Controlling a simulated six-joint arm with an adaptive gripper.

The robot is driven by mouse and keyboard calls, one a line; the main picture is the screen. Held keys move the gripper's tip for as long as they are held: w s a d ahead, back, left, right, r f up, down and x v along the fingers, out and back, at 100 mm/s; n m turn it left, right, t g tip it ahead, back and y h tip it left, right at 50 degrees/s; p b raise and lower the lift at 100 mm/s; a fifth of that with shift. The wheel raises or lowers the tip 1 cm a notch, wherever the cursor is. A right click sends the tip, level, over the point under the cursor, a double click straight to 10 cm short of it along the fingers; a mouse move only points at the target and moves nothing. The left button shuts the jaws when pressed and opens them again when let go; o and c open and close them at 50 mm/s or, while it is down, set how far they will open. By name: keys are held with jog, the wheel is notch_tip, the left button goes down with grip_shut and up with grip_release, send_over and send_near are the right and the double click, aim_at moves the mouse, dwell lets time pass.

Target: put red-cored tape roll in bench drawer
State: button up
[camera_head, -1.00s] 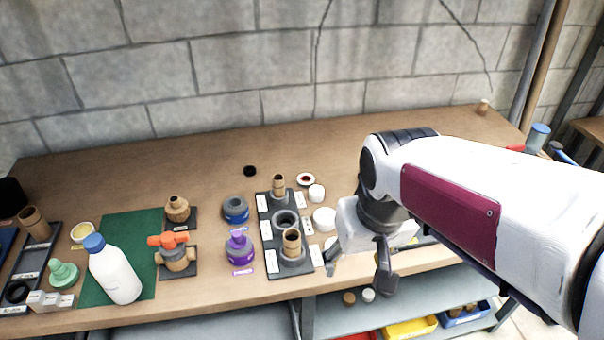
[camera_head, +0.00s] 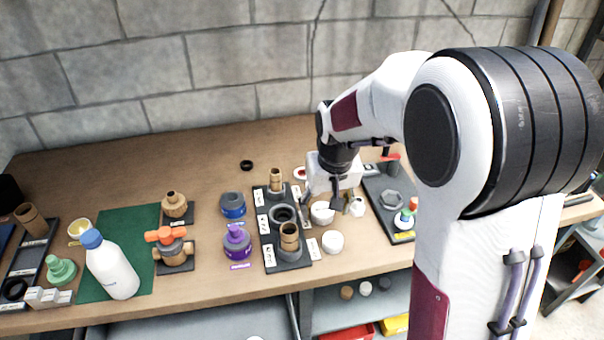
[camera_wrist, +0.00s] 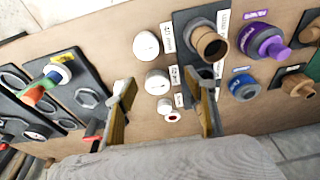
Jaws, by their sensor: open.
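Below the bench front edge is a grey surface (camera_head: 190,325), perhaps the drawer; I cannot tell for sure.
White round pieces (camera_head: 333,242) stand just in front of my gripper. A black tray with brown fittings (camera_head: 289,237) is at its left, and another dark tray (camera_head: 391,200) at its right. The back of the bench is mostly clear.

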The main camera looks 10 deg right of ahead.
jog(key=shift+t, duration=0.7)
jog(key=w+f, duration=0.2)
jog(key=w, duration=0.2)
jog(key=w+f, duration=0.1)
jog(key=w, duration=0.3)
jog(key=w+f, duration=0.2)
jog(key=w, duration=0.3)
jog(key=shift+d+f, duration=0.2)
jog(key=shift+f, duration=0.15)
jog(key=t, duration=0.2)
send_near(302, 175)
jog(key=r, duration=0.1)
jog(key=shift+s+d+r, duration=0.2)
jog(key=shift+s+r, duration=0.05)
jog(key=shift+s, duration=0.15)
jog(key=shift+x, duration=1.35)
jog(key=shift+f, duration=0.15)
jog(key=shift+a+x, duration=0.2)
jog(key=shift+x, duration=2.25)
jog(key=shift+w, duration=0.15)
